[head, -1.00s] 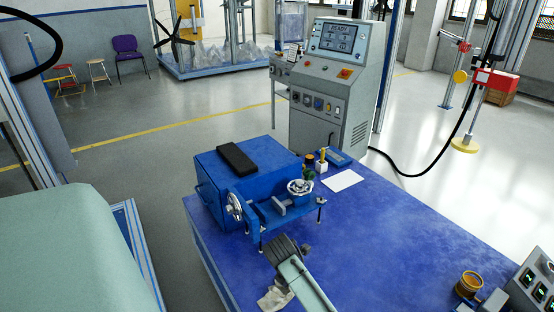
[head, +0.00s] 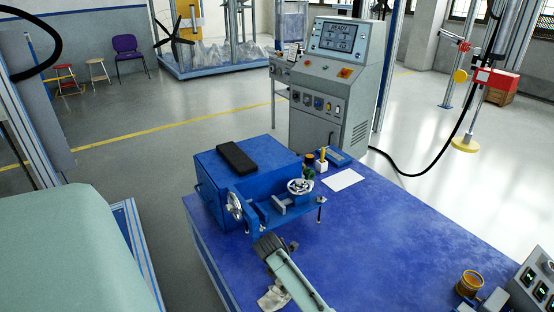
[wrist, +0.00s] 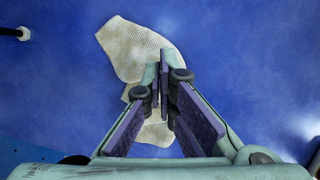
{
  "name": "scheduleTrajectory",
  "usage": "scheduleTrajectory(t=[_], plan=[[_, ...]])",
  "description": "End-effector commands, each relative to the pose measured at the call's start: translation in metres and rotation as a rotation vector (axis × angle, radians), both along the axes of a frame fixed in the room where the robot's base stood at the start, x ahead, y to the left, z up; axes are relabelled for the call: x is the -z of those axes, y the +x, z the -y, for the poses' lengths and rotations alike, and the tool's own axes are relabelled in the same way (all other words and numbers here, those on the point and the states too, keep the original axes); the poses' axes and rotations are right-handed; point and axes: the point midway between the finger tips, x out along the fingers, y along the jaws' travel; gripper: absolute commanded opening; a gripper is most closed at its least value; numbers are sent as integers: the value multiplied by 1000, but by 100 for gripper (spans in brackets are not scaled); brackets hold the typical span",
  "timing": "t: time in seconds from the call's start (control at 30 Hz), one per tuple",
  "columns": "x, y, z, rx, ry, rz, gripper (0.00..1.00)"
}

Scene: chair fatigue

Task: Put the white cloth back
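The white cloth (head: 273,298) lies on the blue table near its left front edge, partly hidden by my arm in the head view. In the wrist view the cloth (wrist: 135,50) is a crumpled off-white piece that spreads beyond and beneath my fingers. My gripper (wrist: 163,85) is over the cloth, with its fingertips close together. I cannot tell whether cloth is pinched between them. In the head view my arm covers much of this spot, and the fingertips cannot be made out.
A blue vise fixture with a handwheel (head: 234,205) stands just behind my arm. A black block (head: 237,158) lies on its blue box. Small containers (head: 321,165) and a white sheet (head: 343,180) are behind. An orange-brown pot (head: 469,284) is at right. The table's middle right is clear.

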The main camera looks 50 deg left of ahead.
Motion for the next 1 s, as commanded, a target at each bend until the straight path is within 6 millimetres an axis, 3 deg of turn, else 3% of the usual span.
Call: scheduleTrajectory(t=[0.23,0.6,0.9,1.0], plan=[[6,0,0,0,-1,-1,0],[43,0,0,0,-1,0,0],[42,0,0,0,0,0,0],[28,0,0,0,0,1,0]])
